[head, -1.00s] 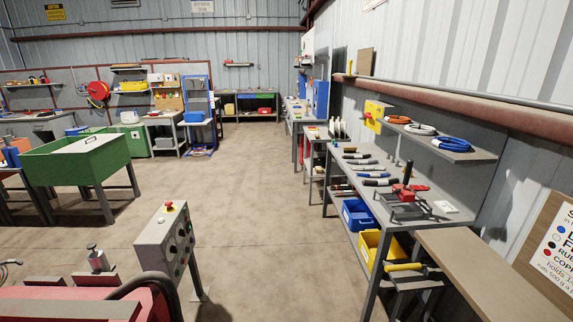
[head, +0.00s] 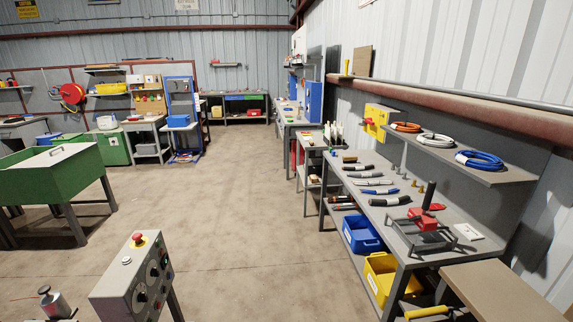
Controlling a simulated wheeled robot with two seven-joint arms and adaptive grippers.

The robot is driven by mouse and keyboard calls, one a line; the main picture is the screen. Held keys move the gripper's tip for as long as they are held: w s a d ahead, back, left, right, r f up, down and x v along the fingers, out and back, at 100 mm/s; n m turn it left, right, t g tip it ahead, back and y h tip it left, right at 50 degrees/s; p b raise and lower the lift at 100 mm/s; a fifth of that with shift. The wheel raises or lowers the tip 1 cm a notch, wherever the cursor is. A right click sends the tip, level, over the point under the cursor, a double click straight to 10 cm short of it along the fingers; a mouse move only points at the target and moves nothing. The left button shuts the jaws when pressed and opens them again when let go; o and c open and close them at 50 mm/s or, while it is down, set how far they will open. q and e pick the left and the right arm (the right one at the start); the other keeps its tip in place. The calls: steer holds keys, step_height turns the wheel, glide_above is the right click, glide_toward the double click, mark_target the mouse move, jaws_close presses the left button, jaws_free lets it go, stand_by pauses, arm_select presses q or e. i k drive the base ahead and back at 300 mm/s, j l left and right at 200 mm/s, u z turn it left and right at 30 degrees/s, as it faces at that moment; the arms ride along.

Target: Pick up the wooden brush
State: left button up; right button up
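I cannot clearly make out a wooden brush. A small brown block-like thing (head: 349,158) lies at the far end of the grey workbench (head: 455,255) on the right; it is too small to tell whether it is the brush. Short brown and dark pieces (head: 342,203) lie on the bench's lower shelf and are also unclear. Neither of my grippers is in the head view.
Several cable pieces (head: 374,182) and a red-and-grey tool (head: 424,222) are on the bench. Blue (head: 361,236) and yellow bins (head: 380,275) sit under it. A control box (head: 135,280) stands front left. The middle floor is clear.

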mark_target(350, 159)
steer(key=i+j+z, duration=0.1)
steer(key=i+z, duration=0.2)
steer(key=i, duration=0.2)
steer(key=i+j+z, duration=0.35)
steer(key=i, duration=0.15)
steer(key=i+j+z, duration=0.3)
steer(key=i, duration=0.15)
steer(key=z, duration=3.5)
